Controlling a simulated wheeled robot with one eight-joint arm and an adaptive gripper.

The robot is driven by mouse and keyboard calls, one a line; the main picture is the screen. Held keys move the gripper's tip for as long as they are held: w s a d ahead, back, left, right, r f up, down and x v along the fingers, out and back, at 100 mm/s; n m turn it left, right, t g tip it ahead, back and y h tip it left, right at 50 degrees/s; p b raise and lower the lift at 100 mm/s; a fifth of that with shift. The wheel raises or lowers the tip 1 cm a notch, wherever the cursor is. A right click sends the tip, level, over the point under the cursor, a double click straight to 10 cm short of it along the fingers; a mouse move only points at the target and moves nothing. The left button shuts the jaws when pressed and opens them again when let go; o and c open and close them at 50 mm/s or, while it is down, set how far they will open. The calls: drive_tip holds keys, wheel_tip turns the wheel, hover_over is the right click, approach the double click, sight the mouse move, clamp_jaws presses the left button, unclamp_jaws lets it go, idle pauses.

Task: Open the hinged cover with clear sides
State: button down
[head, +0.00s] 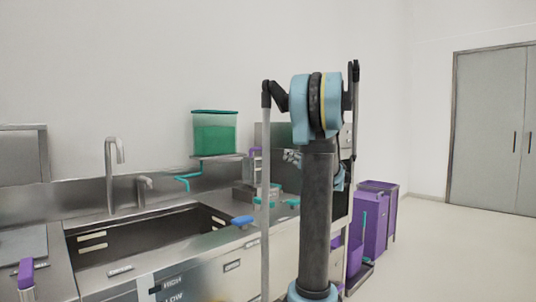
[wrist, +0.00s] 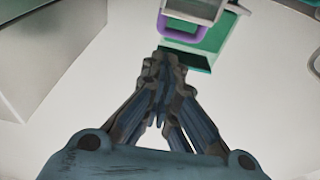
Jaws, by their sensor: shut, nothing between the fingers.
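My gripper (wrist: 160,85) is shut and empty, its fingertips close together. In the wrist view its tips point at a pale grey part with a purple U-shaped handle (wrist: 181,30). Green surfaces (wrist: 213,38) and a dark edge lie just beyond the tips. I cannot tell whether the tips touch them, or whether this part is the hinged cover. In the head view my gripper (head: 292,157) is partly hidden behind my arm, near the back of the counter. A bit of purple (head: 254,151) shows beside it. A see-through green box (head: 214,135) with a dark green lid stands further left.
A steel sink (head: 145,240) with a tall tap (head: 112,165) is on the left. A blue handle (head: 242,220) sticks out at the counter front. Purple bins (head: 371,222) stand right of my arm. The floor at the right, before the grey doors (head: 495,130), is clear.

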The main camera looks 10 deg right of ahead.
drive_tip(key=x, duration=1.4)
drive_tip(key=shift+a, duration=0.4)
drive_tip(key=shift+r, duration=0.15)
